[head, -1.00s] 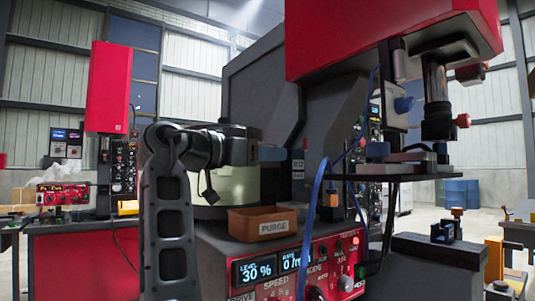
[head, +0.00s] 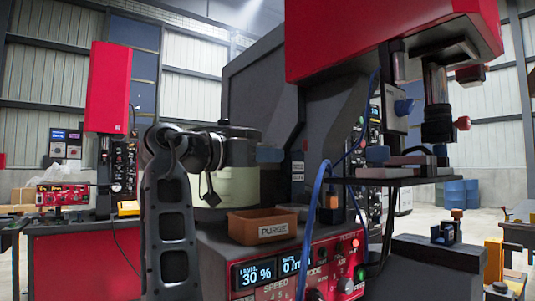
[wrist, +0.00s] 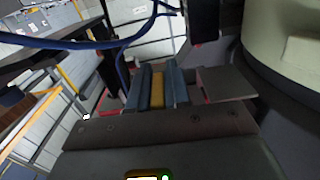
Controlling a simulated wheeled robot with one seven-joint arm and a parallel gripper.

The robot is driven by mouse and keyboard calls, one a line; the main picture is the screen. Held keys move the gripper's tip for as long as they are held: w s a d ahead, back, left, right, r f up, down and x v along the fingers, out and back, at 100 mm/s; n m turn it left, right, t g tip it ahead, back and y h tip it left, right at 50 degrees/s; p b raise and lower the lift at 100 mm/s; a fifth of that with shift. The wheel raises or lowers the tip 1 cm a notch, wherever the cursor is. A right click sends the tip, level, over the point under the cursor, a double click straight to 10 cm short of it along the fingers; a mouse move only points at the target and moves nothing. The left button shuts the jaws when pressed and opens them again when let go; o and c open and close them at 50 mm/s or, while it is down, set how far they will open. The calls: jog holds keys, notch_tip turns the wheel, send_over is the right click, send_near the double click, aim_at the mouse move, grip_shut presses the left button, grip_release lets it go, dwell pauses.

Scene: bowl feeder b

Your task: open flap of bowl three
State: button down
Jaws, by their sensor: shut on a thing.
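The pale green bowl (head: 225,187) stands on the machine behind the orange PURGE tray. It also fills the upper right of the wrist view (wrist: 285,40). My gripper (head: 270,155) is at the bowl's right side, above and behind the tray. In the wrist view, my gripper's blue-grey fingers (wrist: 157,87) are shut on a yellow piece (wrist: 157,86). I cannot tell whether this piece belongs to the flap. A flat dark grey plate (wrist: 226,84) lies just right of the fingers.
The orange PURGE tray (head: 262,227) sits in front of the bowl. The control panel (head: 300,272) is below it, reading 30 %. Blue cables (head: 318,195) hang close right of my gripper. A dark shelf (head: 372,180) and a red-topped press (head: 390,35) stand further right.

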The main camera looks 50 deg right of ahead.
jog(key=shift+r+n+p, duration=0.65)
jog(key=shift+n+p, duration=0.15)
jog(key=shift+p, duration=0.15)
jog(key=shift+w+n+p, duration=0.1)
jog(key=shift+n+p, duration=0.5)
jog(key=shift+n, duration=0.2)
